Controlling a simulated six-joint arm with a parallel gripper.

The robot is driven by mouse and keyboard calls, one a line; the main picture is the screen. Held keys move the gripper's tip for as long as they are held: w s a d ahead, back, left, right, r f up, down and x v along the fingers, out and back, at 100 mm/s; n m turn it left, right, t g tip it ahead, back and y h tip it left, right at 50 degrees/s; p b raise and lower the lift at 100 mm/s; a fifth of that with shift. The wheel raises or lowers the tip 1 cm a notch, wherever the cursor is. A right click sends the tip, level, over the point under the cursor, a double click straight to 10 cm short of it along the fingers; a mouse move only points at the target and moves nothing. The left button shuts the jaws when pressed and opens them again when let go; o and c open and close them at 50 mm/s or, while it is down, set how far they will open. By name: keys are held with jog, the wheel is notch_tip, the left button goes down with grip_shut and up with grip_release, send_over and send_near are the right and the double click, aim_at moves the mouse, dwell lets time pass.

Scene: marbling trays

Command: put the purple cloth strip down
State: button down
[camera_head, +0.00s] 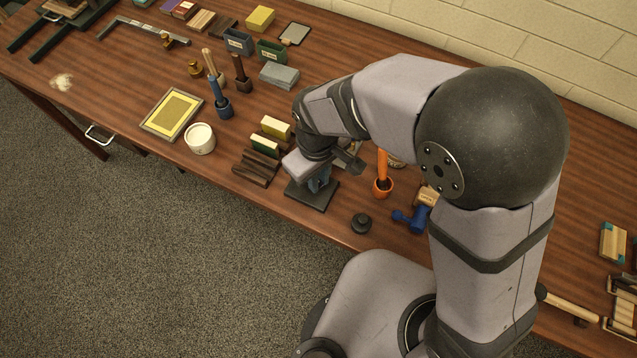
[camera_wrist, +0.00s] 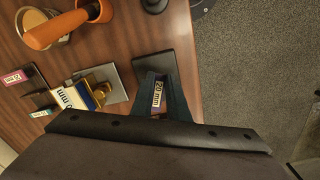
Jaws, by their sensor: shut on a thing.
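My gripper (camera_head: 316,178) points down over a dark square plate (camera_head: 322,201) near the table's front edge.
Left of the plate are a dark ridged rack (camera_head: 254,168) and yellow and green blocks (camera_head: 275,127). Right of it are an orange cup with an orange handle (camera_head: 383,187), a black knob (camera_head: 361,223) and a blue tool (camera_head: 412,219). The front edge is close.

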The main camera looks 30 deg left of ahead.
aim_at(319, 195)
jog(key=shift+f+p, duration=0.45)
jog(key=shift+f, duration=1.55)
jog(key=shift+f, duration=0.1)
jog(key=shift+f+b, duration=0.3)
jog(key=shift+f, duration=0.05)
jog(key=shift+f, duration=0.15)
jog(key=c, duration=1.7)
grip_release()
jog(key=shift+d, duration=0.1)
jog(key=shift+f, duration=0.1)
